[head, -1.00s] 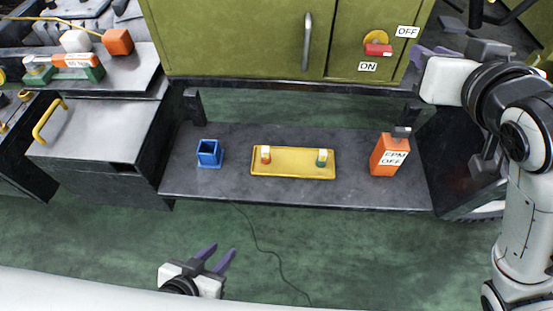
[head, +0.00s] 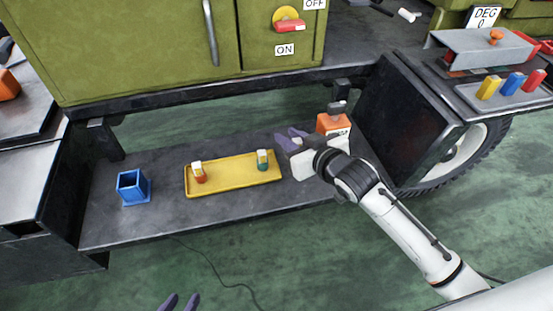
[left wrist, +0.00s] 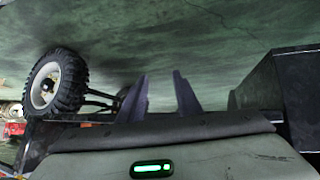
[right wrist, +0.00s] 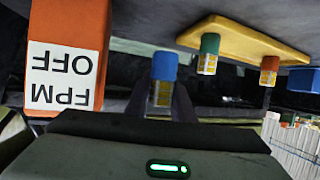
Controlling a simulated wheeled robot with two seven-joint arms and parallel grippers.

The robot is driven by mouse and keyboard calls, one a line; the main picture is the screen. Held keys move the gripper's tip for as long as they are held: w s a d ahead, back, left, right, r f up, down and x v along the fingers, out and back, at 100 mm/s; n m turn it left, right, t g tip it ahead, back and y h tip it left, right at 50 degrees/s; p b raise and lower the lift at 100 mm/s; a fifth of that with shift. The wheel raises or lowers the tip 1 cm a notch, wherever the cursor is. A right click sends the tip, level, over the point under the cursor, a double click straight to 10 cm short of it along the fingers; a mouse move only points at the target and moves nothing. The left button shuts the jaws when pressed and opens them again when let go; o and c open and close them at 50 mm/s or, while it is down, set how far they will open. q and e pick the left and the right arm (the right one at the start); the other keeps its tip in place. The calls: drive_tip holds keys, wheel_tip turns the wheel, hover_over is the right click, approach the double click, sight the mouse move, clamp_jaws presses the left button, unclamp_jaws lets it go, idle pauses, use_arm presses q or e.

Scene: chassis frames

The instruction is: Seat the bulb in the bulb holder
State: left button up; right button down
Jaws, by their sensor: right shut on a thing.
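My right gripper (head: 290,137) is over the low shelf, between the yellow tray and the orange box. In the right wrist view, a small blue-ended bulb (right wrist: 163,80) with a clear yellowish body sits between its fingers (right wrist: 172,100), which are shut on it. The head view does not show this bulb. The yellow tray (head: 228,176) bears a red-based piece (head: 199,174) and a green-based piece (head: 263,161), both upright. I cannot tell which thing is the bulb holder. My left gripper (head: 180,302) is at the bottom edge; its fingers (left wrist: 160,95) are apart and empty.
A blue open-topped box (head: 132,187) stands left on the dark shelf (head: 160,220). The orange box (head: 334,123), labelled FPM OFF in the right wrist view (right wrist: 68,50), is close to my right gripper. A green cabinet (head: 140,50) rises behind; a wheel (head: 455,155) is at right.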

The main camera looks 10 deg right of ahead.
drive_tip(key=shift+f+b, duration=0.75)
drive_tip(key=shift+f, duration=1.75)
drive_tip(key=shift+f, duration=0.2)
drive_tip(key=c, duration=1.5)
unclamp_jaws()
drive_tip(key=shift+r, duration=0.1)
